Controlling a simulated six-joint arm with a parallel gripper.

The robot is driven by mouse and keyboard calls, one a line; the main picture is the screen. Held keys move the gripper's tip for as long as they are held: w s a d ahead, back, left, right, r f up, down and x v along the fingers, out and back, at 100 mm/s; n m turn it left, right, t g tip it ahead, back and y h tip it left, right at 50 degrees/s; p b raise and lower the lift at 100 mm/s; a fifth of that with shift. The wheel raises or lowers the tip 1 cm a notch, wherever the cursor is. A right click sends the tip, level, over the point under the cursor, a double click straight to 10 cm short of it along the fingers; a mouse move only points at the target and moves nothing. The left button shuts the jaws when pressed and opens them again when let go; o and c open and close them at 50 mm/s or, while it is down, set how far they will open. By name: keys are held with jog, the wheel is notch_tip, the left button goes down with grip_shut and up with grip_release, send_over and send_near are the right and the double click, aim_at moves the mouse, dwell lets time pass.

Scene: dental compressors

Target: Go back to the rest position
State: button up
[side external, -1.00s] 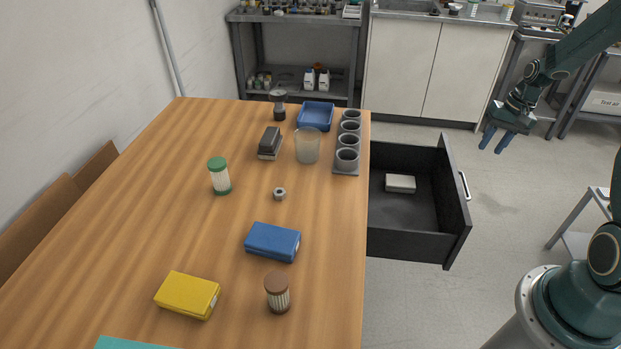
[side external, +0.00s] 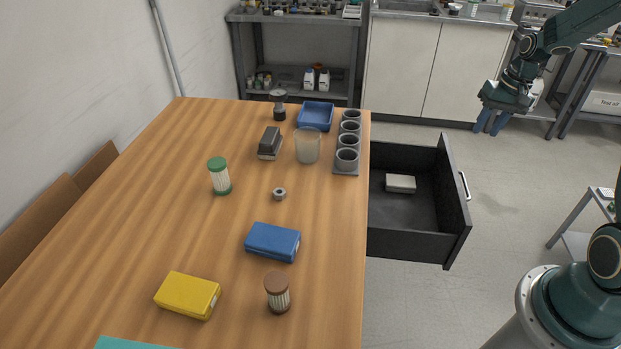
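My gripper (side external: 491,122) hangs in the air at the upper right, beyond the open drawer and clear of the table. Its blue fingers point down with a gap between them, and nothing shows between them. The fingers are small in this view. My arm reaches in from the right edge.
The black drawer (side external: 405,246) stands open at the right of the wooden table (side external: 130,235), with a white box (side external: 401,184) inside. A blue box (side external: 272,242), yellow box (side external: 187,295), blue tray (side external: 315,115) and grey cup holder (side external: 346,172) are on the table. The floor below my gripper is clear.

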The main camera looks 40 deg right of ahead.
jog(key=s+a+r+n+t+h, duration=0.1)
jog(key=s+a+r+n, duration=0.1)
jog(key=a+r, duration=0.55)
jog(key=s+a+r+n, duration=0.2)
jog(key=a+r, duration=0.4)
jog(key=a, duration=0.3)
jog(key=s+a+r+n+t, duration=0.2)
jog(key=s+a+r+n, duration=0.1)
jog(key=s+a, duration=0.8)
jog(key=shift+s+r+n+t, duration=0.15)
jog(key=shift+s+n+t, duration=0.25)
jog(key=shift+s, duration=0.65)
